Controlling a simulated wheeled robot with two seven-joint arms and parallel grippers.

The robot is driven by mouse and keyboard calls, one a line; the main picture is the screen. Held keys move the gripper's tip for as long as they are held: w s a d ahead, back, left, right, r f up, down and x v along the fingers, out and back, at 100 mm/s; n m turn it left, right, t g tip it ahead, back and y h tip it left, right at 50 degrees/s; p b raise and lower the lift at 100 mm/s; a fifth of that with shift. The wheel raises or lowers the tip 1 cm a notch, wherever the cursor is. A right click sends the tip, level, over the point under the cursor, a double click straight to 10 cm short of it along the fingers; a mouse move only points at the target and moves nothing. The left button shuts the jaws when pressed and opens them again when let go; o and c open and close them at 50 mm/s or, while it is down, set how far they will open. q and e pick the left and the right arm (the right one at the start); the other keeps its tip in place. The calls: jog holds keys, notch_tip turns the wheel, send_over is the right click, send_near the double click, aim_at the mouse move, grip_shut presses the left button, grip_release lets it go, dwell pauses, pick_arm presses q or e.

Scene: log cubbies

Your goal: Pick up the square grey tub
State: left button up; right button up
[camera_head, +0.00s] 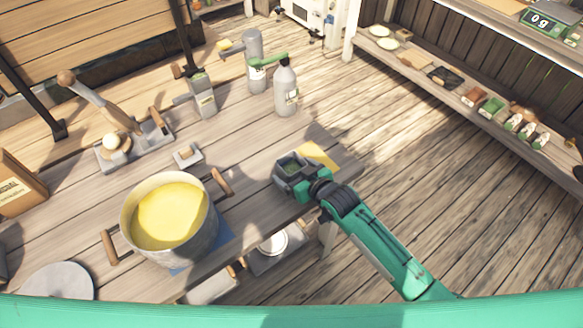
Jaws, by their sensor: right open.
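A square grey tub (284,171) with something greenish inside stands near the right edge of the wooden table. My right gripper (304,182) is at its near right side, its arm reaching in from the lower right. The jaws are open. The gripper overlaps the tub in this view, and I cannot tell whether it touches it. The tub's near right side is partly hidden by the gripper. My left gripper is not in view.
A large pot (171,215) with yellow contents and wooden handles stands left of the tub. A grey bottle (286,92) stands behind. A yellow sheet (318,154) lies beside the tub. A low shelf (450,93) runs along the right wall.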

jog(key=shift+x, duration=0.85)
jog(key=c, duration=1.2)
jog(key=shift+o, duration=0.2)
jog(key=shift+r, duration=0.25)
notch_tip(320, 180, up, 19)
jog(key=b, duration=0.1)
jog(key=shift+r, duration=0.25)
